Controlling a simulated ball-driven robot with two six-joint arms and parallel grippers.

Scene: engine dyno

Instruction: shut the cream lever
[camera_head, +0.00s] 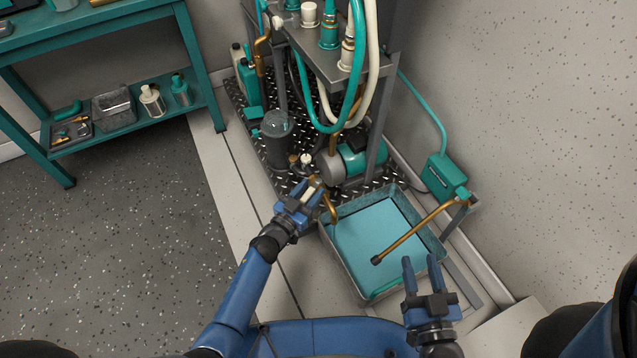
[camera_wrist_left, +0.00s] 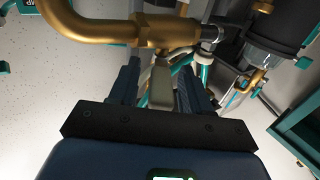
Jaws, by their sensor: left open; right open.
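The cream lever (camera_wrist_left: 161,84) sits on a brass valve (camera_wrist_left: 165,32) with a bent brass spout. In the left wrist view the lever lies between the two fingers of my left gripper (camera_wrist_left: 160,75), with gaps at its sides. In the head view the lever (camera_head: 309,194) is small and partly covered by my left gripper (camera_head: 305,192), which is open around it. My right gripper (camera_head: 420,273) is open and empty, above the front right part of the teal tray (camera_head: 352,268).
The tray stands on the floor under a brass pipe (camera_head: 415,233) from a teal wall box (camera_head: 444,178). Behind the valve are a dark cylinder (camera_head: 278,145), a teal motor (camera_head: 362,158) and hanging hoses. A teal shelf (camera_head: 128,128) stands at left. The grey floor at left is clear.

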